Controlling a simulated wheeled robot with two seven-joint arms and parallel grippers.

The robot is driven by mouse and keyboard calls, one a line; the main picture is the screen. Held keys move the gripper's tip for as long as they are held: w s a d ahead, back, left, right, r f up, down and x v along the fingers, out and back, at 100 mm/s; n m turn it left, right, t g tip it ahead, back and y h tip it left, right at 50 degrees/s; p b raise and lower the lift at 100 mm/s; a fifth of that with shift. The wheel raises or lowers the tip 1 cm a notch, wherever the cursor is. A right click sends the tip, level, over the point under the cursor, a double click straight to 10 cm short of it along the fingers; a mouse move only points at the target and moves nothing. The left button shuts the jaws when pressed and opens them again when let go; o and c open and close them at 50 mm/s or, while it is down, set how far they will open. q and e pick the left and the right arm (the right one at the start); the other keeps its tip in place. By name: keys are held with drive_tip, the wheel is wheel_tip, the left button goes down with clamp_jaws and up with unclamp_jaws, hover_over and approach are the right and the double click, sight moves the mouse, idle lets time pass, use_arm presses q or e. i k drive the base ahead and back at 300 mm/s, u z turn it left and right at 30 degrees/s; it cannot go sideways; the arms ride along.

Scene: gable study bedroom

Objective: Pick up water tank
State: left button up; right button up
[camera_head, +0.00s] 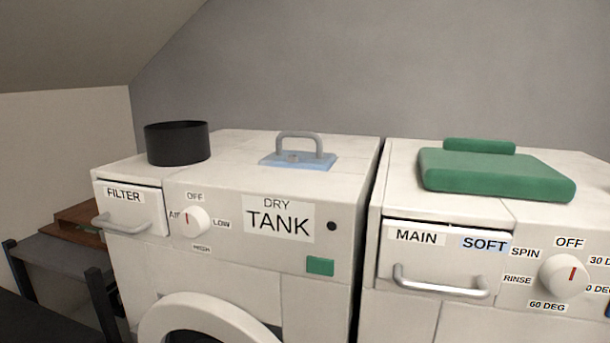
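A light blue plate with a grey arched handle (299,159) lies on top of the left machine, toward its back right. It appears to be the top of the water tank; any body below it is hidden. The left machine (345,195) is white, with a "DRY TANK" label (279,219) on its front, a small dark round spot to the label's right and a green square (320,266) below. Neither of my grippers is in view, and nothing touches the handle.
A black round container (177,143) stands left of the blue plate. A filter drawer (129,207) has a protruding handle. The right-hand washer (405,205) carries a green folded cloth or pad (497,173). A dark table (60,254) stands at left.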

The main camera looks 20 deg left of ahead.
sight(318, 161)
drive_tip(key=z, duration=1.3)
drive_tip(key=k, duration=0.5)
drive_tip(key=u, duration=1.65)
drive_tip(key=i, duration=0.25)
drive_tip(key=z, duration=0.95)
